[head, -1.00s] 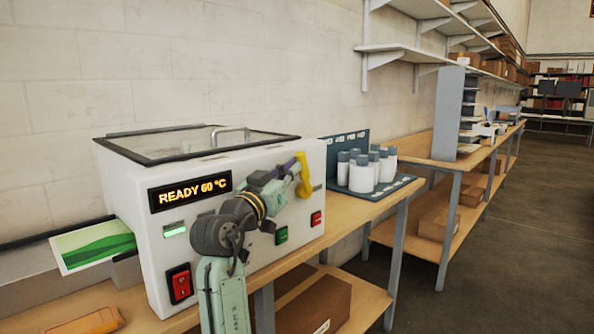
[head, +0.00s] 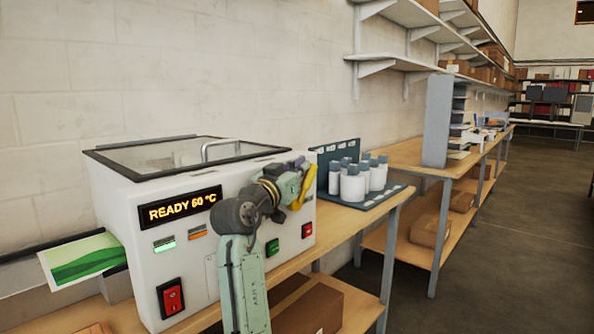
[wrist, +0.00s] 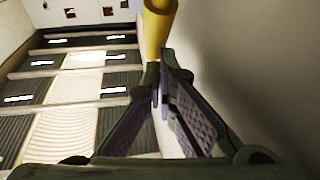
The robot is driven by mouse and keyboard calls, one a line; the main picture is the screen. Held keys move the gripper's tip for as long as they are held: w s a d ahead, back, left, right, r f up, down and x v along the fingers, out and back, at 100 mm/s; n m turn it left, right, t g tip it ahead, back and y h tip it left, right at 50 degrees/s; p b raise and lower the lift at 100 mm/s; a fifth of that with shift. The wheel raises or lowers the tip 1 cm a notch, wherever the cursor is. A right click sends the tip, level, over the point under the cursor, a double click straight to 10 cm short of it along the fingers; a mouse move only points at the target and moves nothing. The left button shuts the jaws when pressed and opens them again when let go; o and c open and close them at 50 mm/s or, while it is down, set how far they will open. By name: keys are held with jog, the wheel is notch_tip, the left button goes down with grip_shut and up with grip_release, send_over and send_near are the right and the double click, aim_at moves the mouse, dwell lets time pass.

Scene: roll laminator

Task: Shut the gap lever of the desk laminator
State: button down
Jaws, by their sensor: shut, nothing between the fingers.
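The desk laminator (head: 130,200) is a white box with a glazed lid and a display reading READY 60 °C. Its yellow gap lever (head: 297,204) is on the right of the front face. In the head view my gripper covers part of the lever; a yellow piece shows below the fingers, slanting down to the left. In the wrist view the yellow lever (wrist: 158,35) stands just beyond the fingertips. My gripper (head: 308,176) is shut and empty, with its tips (wrist: 161,88) close to the lever. Whether they touch it I cannot tell.
A rack of white bottles (head: 352,183) stands just right of the laminator. A green printed sheet (head: 82,260) sticks out at its left. Red (head: 307,230) and green (head: 272,246) buttons sit below the lever. A cardboard box (head: 315,308) lies under the bench.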

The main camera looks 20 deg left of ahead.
jog(key=shift+w+d+f, duration=0.1)
jog(key=shift+w+d, duration=0.2)
jog(key=shift+w, duration=0.05)
dwell(0.4)
jog(key=shift+s, duration=0.1)
